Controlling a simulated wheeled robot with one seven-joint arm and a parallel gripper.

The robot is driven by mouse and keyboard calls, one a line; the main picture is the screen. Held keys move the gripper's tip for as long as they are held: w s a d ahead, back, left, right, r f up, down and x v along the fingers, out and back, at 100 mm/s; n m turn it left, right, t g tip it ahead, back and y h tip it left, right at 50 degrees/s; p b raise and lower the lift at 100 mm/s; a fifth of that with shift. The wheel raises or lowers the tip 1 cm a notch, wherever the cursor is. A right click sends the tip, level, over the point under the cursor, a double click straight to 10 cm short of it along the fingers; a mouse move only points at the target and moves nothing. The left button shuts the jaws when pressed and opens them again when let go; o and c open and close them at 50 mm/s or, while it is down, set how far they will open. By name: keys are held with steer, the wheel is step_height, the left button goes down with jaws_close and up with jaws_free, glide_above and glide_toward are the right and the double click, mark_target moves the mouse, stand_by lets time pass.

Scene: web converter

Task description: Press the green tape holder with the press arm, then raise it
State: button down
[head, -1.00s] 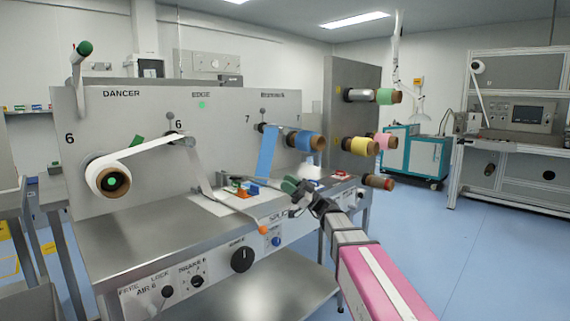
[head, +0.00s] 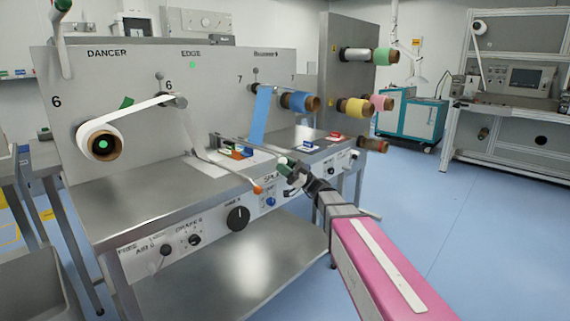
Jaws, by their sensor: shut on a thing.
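The press arm (head: 247,149) is a thin grey bar over the splice table. A small green piece that looks like the green tape holder (head: 240,134) shows beside the bar's left part. Whether the bar touches it cannot be told.
An orange block (head: 238,155) and a blue block (head: 247,151) sit by the bar. Blue tape (head: 261,115) hangs behind. Open floor lies to the right.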

steer(key=c, duration=0.8)
jaws_free()
steer(key=shift+s+a+g, duration=0.25)
steer(key=shift+a+g, duration=0.05)
steer(key=v, duration=1.1)
steer(key=s+f+m+h, duration=0.5)
steer(key=f+m+h, duration=0.2)
steer(key=f, duration=0.3)
steer(key=s+f+m+h, duration=0.5)
steer(key=f+m+h, duration=0.1)
steer(key=f, duration=0.5)
steer(key=s+d+f+m+h, duration=0.2)
steer(key=d+f+m+h, duration=0.1)
steer(key=d+h, duration=0.1)
steer(key=s+d+f+m+t+h, duration=0.1)
steer(key=s+d+f+m+h, duration=0.1)
steer(key=d, duration=0.4)
steer(key=s+d+f+m+h, duration=0.2)
steer(key=d+f+m+h, duration=0.1)
steer(key=d+h, duration=0.3)
steer(key=shift+s+f+m, duration=0.2)
steer(key=shift+f+m, duration=0.1)
steer(key=shift+m, duration=0.4)
